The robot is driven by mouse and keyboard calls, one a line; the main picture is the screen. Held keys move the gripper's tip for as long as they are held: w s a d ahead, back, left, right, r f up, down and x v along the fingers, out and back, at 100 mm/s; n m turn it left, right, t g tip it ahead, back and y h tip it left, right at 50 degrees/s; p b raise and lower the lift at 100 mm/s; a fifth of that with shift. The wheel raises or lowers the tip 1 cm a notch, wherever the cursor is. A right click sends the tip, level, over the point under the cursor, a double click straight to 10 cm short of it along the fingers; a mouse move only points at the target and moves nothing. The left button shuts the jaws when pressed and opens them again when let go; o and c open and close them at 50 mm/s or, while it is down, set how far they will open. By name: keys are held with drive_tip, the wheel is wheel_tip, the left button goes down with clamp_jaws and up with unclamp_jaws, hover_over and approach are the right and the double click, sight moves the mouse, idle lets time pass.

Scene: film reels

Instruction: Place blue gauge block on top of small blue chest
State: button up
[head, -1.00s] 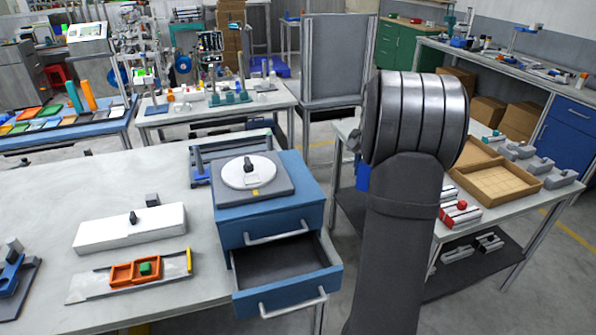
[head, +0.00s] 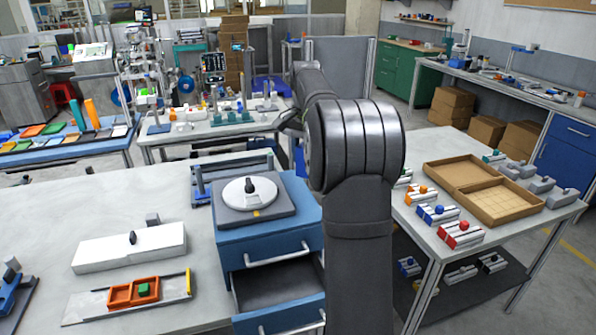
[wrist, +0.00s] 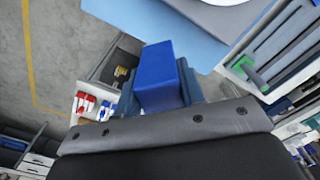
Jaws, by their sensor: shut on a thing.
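The blue gauge block (wrist: 158,78) is in my gripper (wrist: 160,92) in the wrist view, between dark blue-grey fingers. The small blue chest (head: 262,236) stands at the right end of the near table in the head view, with its lower drawer pulled open. A grey plate with a white dial (head: 249,191) lies on its top. A light blue surface with part of a grey plate and white disc shows at the top of the wrist view, beyond the block. In the head view my gripper and the block are hidden behind my arm.
An orange tray with a green block (head: 143,290) and a white box (head: 130,246) lie on the near table. The right table (head: 425,238) holds cardboard trays and several small fixtures. A blue-grey stand (head: 200,185) is beside the chest's back left. The near table's back left is clear.

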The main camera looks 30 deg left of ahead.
sight(298, 169)
drive_tip(key=shift+a+f, duration=0.35)
drive_tip(key=shift+f, duration=0.5)
drive_tip(key=shift+a+f, duration=0.3)
drive_tip(key=shift+f, duration=0.6)
drive_tip(key=shift+a+f, duration=0.35)
drive_tip(key=shift+f, duration=0.5)
drive_tip(key=o, duration=1.1)
drive_tip(key=shift+f, duration=0.15)
wheel_tip(298, 169, up, 12)
drive_tip(key=shift+r, duration=0.2)
